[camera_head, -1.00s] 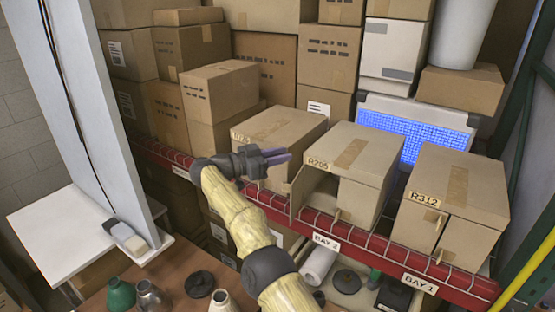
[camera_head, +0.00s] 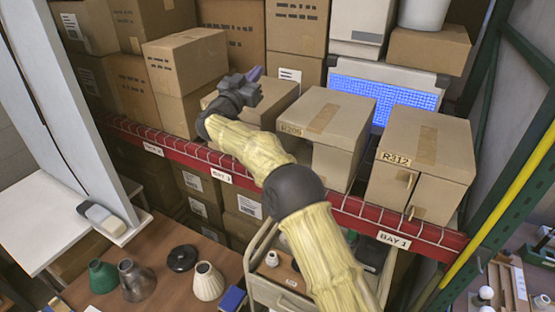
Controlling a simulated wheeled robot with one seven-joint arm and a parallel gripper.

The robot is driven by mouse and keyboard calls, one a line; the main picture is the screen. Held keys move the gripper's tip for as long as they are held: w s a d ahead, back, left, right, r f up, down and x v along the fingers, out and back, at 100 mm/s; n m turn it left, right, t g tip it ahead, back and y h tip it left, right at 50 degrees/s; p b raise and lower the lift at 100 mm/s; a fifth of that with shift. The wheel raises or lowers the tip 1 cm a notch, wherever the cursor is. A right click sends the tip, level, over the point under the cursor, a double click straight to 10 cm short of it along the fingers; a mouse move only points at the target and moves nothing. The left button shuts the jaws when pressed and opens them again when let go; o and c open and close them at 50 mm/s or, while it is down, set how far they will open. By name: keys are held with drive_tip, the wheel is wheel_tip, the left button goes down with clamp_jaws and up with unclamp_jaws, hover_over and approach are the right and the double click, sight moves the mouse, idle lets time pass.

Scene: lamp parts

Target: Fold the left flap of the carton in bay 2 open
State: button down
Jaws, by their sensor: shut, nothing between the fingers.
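The carton marked R205 (camera_head: 345,112) stands on the red-edged shelf in the middle, between two other cartons. Its top is taped shut. My forearm crosses in front of its lower left front, so its left flap is mostly hidden and I cannot tell its angle now. Part of its front (camera_head: 334,166) shows right of my arm. My gripper (camera_head: 256,75) is shut and empty. It appears up and left of the R205 carton, over the top of the left carton (camera_head: 284,95), apart from the R205 carton.
The R312 carton (camera_head: 428,140) stands to the right, above the BAY 1 label (camera_head: 394,241). The BAY 3 label (camera_head: 221,176) is at left. A blue-lit panel (camera_head: 385,95) and stacked boxes stand behind. A cart (camera_head: 262,290) and a table with lamp shades (camera_head: 208,282) are below.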

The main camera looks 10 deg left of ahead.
drive_tip(key=s+d+f+n+g+y, duration=0.3)
drive_tip(key=d+f+n+g+y, duration=0.15)
drive_tip(key=d+f, duration=0.4)
drive_tip(key=s+d+f+n+g+y, duration=0.4)
drive_tip(key=d+f+g+y, duration=0.15)
drive_tip(key=d, duration=0.65)
drive_tip(key=f+b, duration=0.1)
drive_tip(key=f, duration=0.1)
drive_tip(key=f+m+g+b, duration=0.1)
drive_tip(key=f+m+b, duration=0.1)
drive_tip(key=f, duration=0.1)
drive_tip(key=shift+w+a+f+m+g+b, duration=0.25)
drive_tip(key=shift+w+f+g+b, duration=0.05)
drive_tip(key=shift+w+b, duration=0.1)
wheel_tip(320, 180, down, 3)
drive_tip(key=s+a+m+g+y+b, duration=0.2)
drive_tip(key=a+m+g+y+b, duration=0.1)
drive_tip(key=g+y+b, duration=0.35)
drive_tip(key=r+y+b, duration=0.1)
drive_tip(key=d+r+g+y+b, duration=0.1)
drive_tip(key=r, duration=0.1)
drive_tip(key=s+r+g+y+b, duration=0.1)
drive_tip(key=y, duration=0.1)
drive_tip(key=shift+s+d+r, duration=0.1)
drive_tip(key=shift+d+r, duration=0.05)
drive_tip(key=shift+r, duration=0.05)
